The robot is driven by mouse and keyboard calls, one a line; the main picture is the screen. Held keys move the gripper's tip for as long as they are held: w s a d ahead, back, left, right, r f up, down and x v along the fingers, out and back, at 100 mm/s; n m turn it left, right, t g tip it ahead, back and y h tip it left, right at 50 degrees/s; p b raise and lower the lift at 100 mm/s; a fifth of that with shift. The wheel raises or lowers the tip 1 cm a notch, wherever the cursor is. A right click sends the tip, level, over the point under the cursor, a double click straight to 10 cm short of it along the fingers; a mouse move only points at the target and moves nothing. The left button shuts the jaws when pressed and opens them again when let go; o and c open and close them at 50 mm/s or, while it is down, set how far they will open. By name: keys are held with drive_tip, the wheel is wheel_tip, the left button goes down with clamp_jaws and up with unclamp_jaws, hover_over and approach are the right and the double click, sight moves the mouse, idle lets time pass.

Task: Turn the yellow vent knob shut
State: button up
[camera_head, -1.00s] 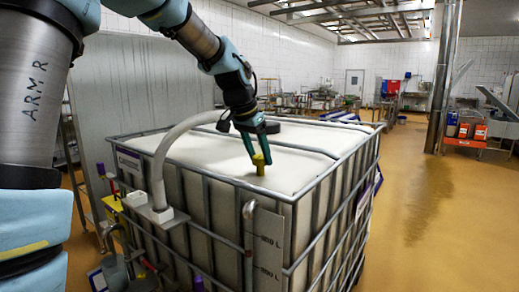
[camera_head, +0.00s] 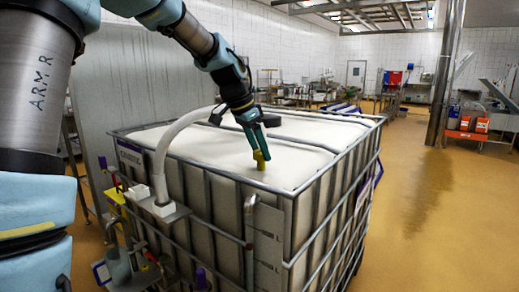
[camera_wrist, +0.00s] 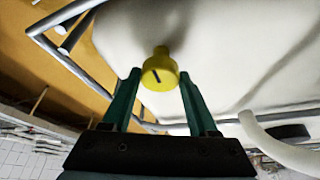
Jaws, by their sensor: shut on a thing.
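The yellow vent knob (camera_head: 261,160) stands on the white top of the tank (camera_head: 215,148), near its front right corner. In the wrist view the knob (camera_wrist: 160,74) shows a dark slanted line on its round face. My gripper (camera_head: 258,149) reaches down to the knob from above. In the wrist view its two green fingers (camera_wrist: 157,88) stand on either side of the knob and are shut on it. The knob's sides at the fingertips are partly hidden.
A metal cage (camera_head: 292,196) with raised rails surrounds the tank. A curved white pipe (camera_head: 163,160) rises at the left front edge. A dark round lid (camera_head: 271,121) lies behind my gripper. The floor to the right (camera_head: 430,220) is clear.

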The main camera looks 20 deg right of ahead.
drive_tip(key=o, duration=1.4)
drive_tip(key=shift+c, duration=0.2)
drive_tip(key=b+v, duration=0.2)
drive_tip(key=v, duration=0.8)
drive_tip(key=shift+a+r+b, duration=0.25)
drive_tip(key=shift+r+b, duration=0.1)
drive_tip(key=shift+b, duration=0.05)
